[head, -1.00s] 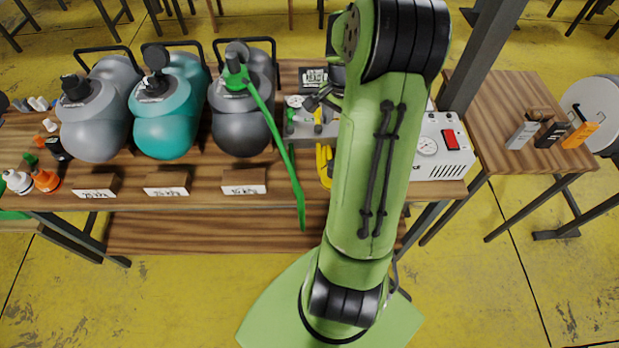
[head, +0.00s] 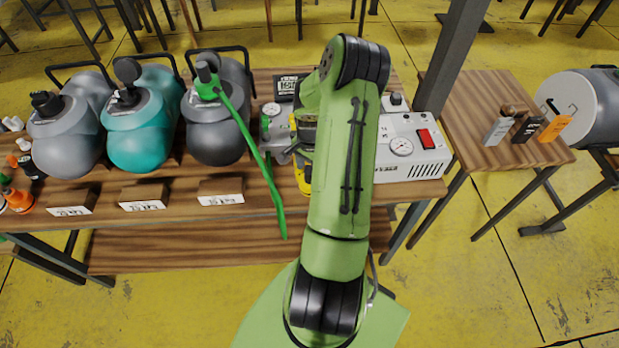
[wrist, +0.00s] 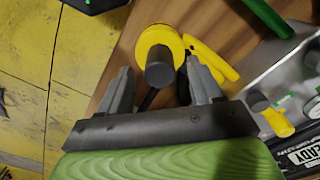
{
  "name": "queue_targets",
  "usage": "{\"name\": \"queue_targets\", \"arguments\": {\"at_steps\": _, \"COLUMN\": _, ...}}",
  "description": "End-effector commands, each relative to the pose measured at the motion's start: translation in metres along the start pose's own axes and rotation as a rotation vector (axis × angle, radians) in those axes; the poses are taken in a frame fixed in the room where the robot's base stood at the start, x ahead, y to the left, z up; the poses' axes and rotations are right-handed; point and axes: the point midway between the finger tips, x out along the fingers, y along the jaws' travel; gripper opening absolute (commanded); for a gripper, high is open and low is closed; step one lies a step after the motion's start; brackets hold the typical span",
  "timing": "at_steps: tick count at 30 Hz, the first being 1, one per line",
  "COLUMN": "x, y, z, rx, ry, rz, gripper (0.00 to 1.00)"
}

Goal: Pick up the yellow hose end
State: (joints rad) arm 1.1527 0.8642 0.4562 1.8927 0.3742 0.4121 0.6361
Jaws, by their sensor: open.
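A round yellow piece with a dark grey cylindrical end, which looks like the yellow hose end (wrist: 158,43), lies over the wooden table top in the wrist view. My gripper (wrist: 160,73) is open, with one grey finger on each side of the dark cylinder. I cannot tell whether the fingers touch it. A yellow curved part (wrist: 213,60) shows beside the right finger. In the head view, only a bit of yellow (head: 303,180) shows at the left edge of my arm, which hides most of that spot and my gripper.
A grey machine with a red switch (head: 425,139) stands right of my arm. A dark cylinder (head: 215,135) with a green hose (head: 262,165) stands to the left, beside a teal one (head: 143,140). A side table (head: 510,165) holds small tags. A dark post (head: 445,60) rises behind.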

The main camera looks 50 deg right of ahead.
Motion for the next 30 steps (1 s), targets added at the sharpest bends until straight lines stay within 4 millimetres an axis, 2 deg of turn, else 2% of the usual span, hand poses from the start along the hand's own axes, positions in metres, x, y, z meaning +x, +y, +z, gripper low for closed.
{"name": "queue_targets", "arguments": {"at_steps": 1, "x": 0.010, "y": 0.000, "z": 0.001, "rx": 0.000, "ry": -0.004, "rz": 0.000, "gripper": 0.65}}
{"name": "queue_targets", "arguments": {"at_steps": 3, "x": 0.018, "y": 0.000, "z": 0.000, "rx": 0.000, "ry": -0.002, "rz": 0.000, "gripper": 0.65}}
{"name": "queue_targets", "arguments": {"at_steps": 10, "x": 0.021, "y": 0.000, "z": 0.000, "rx": -0.001, "ry": 0.001, "rz": -0.001, "gripper": 0.65}}
{"name": "queue_targets", "arguments": {"at_steps": 22, "x": 0.020, "y": 0.000, "z": 0.000, "rx": -0.001, "ry": 0.001, "rz": -0.001, "gripper": 0.05}}
{"name": "queue_targets", "arguments": {"at_steps": 23, "x": 0.020, "y": 0.000, "z": 0.000, "rx": -0.001, "ry": 0.001, "rz": -0.001, "gripper": 0.02}}
{"name": "queue_targets", "arguments": {"at_steps": 30, "x": 0.017, "y": -0.001, "z": -0.001, "rx": -0.001, "ry": 0.002, "rz": -0.002, "gripper": 0.02}}
